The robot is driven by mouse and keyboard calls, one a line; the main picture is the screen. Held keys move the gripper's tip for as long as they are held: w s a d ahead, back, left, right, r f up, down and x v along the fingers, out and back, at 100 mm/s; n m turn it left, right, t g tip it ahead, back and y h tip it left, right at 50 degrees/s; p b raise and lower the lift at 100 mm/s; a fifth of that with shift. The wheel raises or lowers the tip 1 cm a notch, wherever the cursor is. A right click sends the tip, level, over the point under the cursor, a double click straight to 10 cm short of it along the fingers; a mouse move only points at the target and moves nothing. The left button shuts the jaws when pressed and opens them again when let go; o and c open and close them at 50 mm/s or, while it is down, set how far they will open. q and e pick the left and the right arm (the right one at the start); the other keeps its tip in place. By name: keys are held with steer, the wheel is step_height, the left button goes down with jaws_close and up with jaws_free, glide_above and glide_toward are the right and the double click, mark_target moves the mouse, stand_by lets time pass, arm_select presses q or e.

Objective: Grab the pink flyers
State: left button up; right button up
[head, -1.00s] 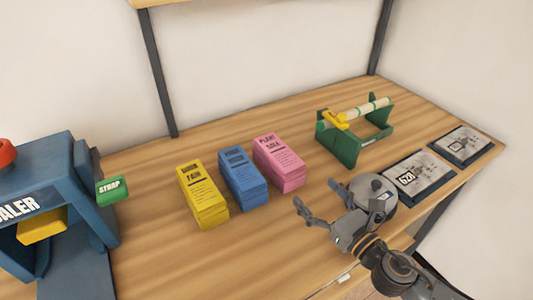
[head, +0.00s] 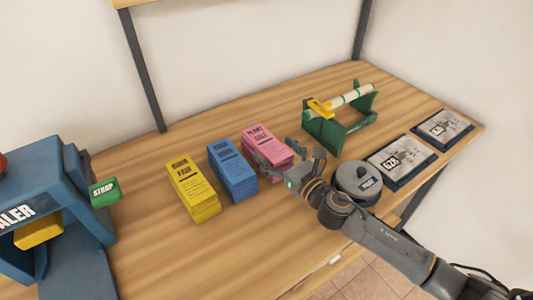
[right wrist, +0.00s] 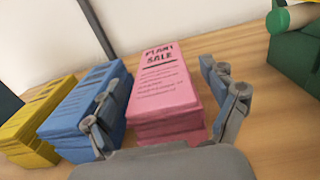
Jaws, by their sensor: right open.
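The pink flyers (head: 262,139) form a tall stack on the wooden table, at the right end of a row of three stacks. In the right wrist view the pink stack (right wrist: 168,92) reads "PLANT SALE" and lies between my fingers. My right gripper (head: 278,158) is open at the front of the pink stack, and its fingers hide part of the stack's front. In the right wrist view the open gripper (right wrist: 160,105) has its left finger over the blue stack and its right finger right of the pink stack. I cannot tell whether either touches. My left gripper is not in view.
Blue flyers (head: 232,170) stand close left of the pink ones, then yellow flyers (head: 192,188). A green stand with a roll (head: 340,120) and a grey round pot (head: 358,181) are to the right. A blue sealer machine (head: 45,205) stands at the left.

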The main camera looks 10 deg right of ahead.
steer(key=x, duration=0.2)
steer(key=shift+w+a, duration=0.15)
steer(key=shift+w, duration=0.1)
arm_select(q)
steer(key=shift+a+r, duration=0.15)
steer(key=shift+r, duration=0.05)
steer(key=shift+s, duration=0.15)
arm_select(e)
steer(key=c, duration=1.7)
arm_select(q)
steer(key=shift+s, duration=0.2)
arm_select(e)
jaws_close()
steer(key=shift+r, duration=0.1)
